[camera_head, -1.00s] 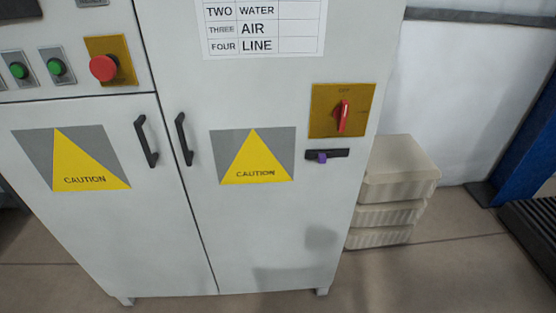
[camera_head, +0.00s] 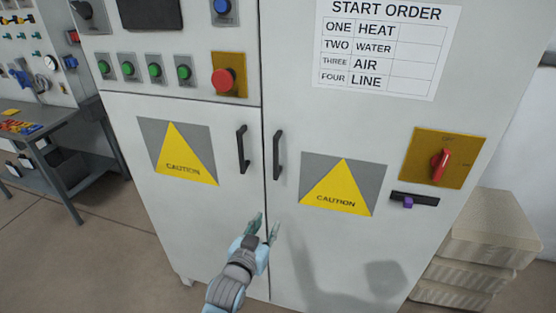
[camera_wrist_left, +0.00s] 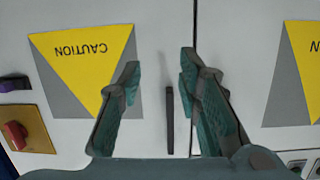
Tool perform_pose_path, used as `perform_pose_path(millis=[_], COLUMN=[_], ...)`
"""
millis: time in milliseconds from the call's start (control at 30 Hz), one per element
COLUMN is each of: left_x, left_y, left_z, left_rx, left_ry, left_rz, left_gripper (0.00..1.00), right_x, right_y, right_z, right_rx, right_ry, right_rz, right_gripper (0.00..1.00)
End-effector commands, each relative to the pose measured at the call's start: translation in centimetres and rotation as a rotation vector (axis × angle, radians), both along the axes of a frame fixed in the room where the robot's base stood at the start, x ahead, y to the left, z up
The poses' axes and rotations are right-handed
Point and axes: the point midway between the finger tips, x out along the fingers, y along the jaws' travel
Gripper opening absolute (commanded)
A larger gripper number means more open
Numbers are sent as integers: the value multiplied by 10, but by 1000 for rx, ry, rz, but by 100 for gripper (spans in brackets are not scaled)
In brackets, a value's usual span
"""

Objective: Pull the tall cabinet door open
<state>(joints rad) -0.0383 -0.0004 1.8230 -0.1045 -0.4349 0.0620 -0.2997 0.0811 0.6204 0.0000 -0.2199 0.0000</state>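The tall cabinet door (camera_head: 335,245) is the light grey right-hand panel and stands closed, flush with the seam beside it. Its black vertical handle (camera_head: 278,155) is near the door's left edge. My left gripper (camera_head: 265,226) is open and empty, below that handle in the head view. In the left wrist view, which is upside down, the handle (camera_wrist_left: 169,120) shows between the spread fingers of the left gripper (camera_wrist_left: 160,62); I see no contact. My right gripper is not in view.
A shorter door (camera_head: 180,215) with its own handle (camera_head: 242,150) adjoins on the left. The tall door carries a red switch (camera_head: 440,165) and a small black latch (camera_head: 414,199). Pale stacked boxes (camera_head: 490,228) stand right of the cabinet. A workbench (camera_head: 75,130) is at left.

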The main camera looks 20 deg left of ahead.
Motion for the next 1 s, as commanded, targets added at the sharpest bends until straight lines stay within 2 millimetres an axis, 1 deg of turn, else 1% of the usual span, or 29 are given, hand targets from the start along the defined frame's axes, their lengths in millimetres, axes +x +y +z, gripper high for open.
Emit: perform_pose_path(millis=[33, 100, 133, 200, 233, 267, 367, 467, 600, 700, 833, 900, 1000], left_x=[1, -5, -9, -13, -12, -9, 8, 34, 76, 100, 120, 126, 130], left_y=[0, 2, 3, 6, 7, 7, 8, 10, 14, 16, 18, 18, 18], left_z=[50, 103, 117, 135, 135, 131, 130, 130, 130, 129, 128, 129, 129], left_rx=[-5, -10, -12, -18, -21, -24, -28, -27, -28, -29, -28, -28, -28], left_ry=[-92, -189, -214, -242, -237, -223, -223, -223, -222, -221, -221, -222, -221], left_rz=[8, 22, 25, 34, 38, 40, 40, 40, 41, 40, 40, 40, 40], left_gripper=[32, 32, 32, 32, 32, 32, 32, 32, 32, 32, 32, 32, 32], right_x=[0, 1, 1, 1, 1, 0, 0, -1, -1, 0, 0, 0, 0], right_y=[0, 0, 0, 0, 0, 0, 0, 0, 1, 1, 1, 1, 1], right_z=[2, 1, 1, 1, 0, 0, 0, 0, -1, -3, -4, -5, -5], right_rx=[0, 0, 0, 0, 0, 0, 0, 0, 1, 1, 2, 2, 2], right_ry=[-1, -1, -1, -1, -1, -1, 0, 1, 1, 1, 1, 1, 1], right_rz=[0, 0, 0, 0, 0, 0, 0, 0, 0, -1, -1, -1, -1], right_gripper=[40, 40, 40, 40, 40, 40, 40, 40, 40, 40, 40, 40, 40])
